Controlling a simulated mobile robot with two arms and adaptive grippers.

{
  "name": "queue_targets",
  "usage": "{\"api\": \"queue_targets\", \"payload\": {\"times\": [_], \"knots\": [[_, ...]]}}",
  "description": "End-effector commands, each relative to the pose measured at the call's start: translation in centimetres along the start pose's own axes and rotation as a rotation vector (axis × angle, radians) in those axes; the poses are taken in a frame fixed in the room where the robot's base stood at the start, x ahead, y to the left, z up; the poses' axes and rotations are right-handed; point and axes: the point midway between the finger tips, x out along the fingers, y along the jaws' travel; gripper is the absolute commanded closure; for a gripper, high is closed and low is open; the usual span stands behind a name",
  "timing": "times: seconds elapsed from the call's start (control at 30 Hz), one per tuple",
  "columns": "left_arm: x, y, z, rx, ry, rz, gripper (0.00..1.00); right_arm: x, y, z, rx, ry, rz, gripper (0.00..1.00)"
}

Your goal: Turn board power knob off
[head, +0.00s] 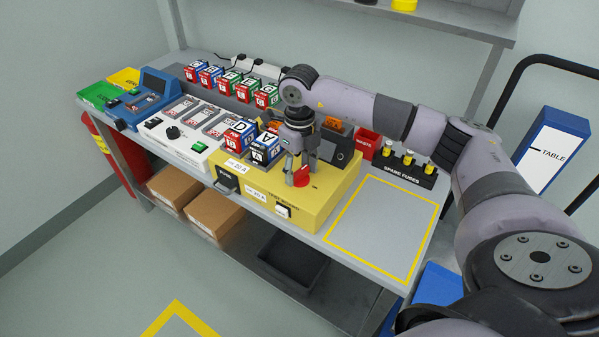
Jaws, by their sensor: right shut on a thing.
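The yellow board (308,212) sits on the workbench, right of the white unit. A red knob (302,178) is on its top, with small dark lettering beside it. My right gripper (300,178) points down from above and is shut on the red knob, with its fingers hiding part of it. The knob's exact angle is hard to tell. A white switch (283,211) and a black socket-like part (227,179) are on the board's front side. My left gripper is not in view.
Lettered blocks (239,136) stand just left of my gripper. The white unit (185,135) and blue device (150,95) are farther left. A spare fuses rack (405,168) and red bin (367,142) stand right. The yellow-outlined bench area (380,225) is clear.

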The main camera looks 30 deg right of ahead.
Motion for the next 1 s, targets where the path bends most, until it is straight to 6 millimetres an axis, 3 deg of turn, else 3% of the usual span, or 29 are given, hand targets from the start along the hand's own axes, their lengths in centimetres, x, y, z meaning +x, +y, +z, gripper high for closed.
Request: {"api": "queue_targets", "payload": {"times": [0.33,0.87,0.9,1.0], "knots": [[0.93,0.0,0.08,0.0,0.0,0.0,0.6,-0.03,0.0,0.06,-0.14,-0.002,0.0,0.78],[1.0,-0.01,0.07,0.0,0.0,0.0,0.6,-0.1,0.0,0.05,-0.166,-0.002,0.0,0.78],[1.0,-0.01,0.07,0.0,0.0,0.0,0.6,-0.1,0.0,0.06,-0.167,-0.002,0.0,0.5],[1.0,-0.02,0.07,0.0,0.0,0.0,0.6,-0.1,0.0,0.05,-0.166,-0.002,0.0,0.43]]}}
